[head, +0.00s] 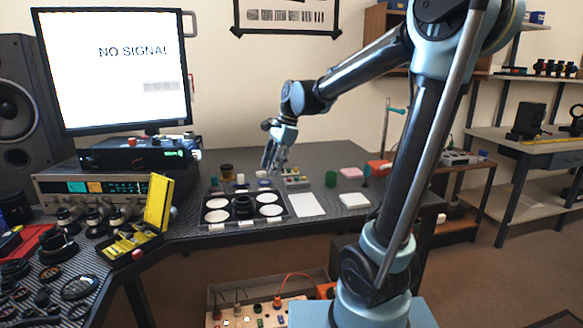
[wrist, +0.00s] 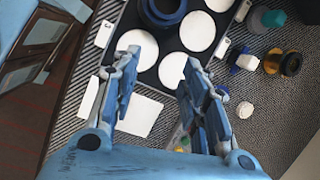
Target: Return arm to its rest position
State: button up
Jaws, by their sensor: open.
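My gripper (head: 270,160) is above the workbench in the head view, pointing down near the right back edge of a black tray (head: 290,222). In the wrist view my gripper (wrist: 155,75) has its two fingers spread apart, with nothing between them. The tray (wrist: 190,38) shows beyond the fingertips, with white round pads (wrist: 172,70) and a dark ring-shaped lens part (wrist: 163,14). My arm reaches up from its base at the right, bends high and comes down to the left over the bench.
A white sheet (head: 308,205) lies right of the tray, with a smaller white pad (head: 353,200) beyond. A yellow open case (head: 140,235) stands on the left bench. A monitor (head: 115,70) stands behind. Air above the bench is clear.

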jog(key=s+d+f+n+h, duration=0.1)
jog(key=s+d+f+n, duration=0.3)
jog(key=s+d, duration=0.3)
jog(key=s+d+f+n+t+h, duration=0.1)
jog(key=s+d+f+n, duration=0.3)
jog(key=d, duration=0.6)
jog(key=s+d+f+n+t+h, duration=0.1)
jog(key=s+d+f+n, duration=0.3)
jog(key=s+d+f, duration=0.3)
jog(key=s+d, duration=0.1)
jog(key=s, duration=0.2)
jog(key=shift+d+h, duration=0.3)
jog(key=shift+h, duration=0.1)
jog(key=shift+w+f, duration=0.25)
jog(key=shift+w, duration=0.2)
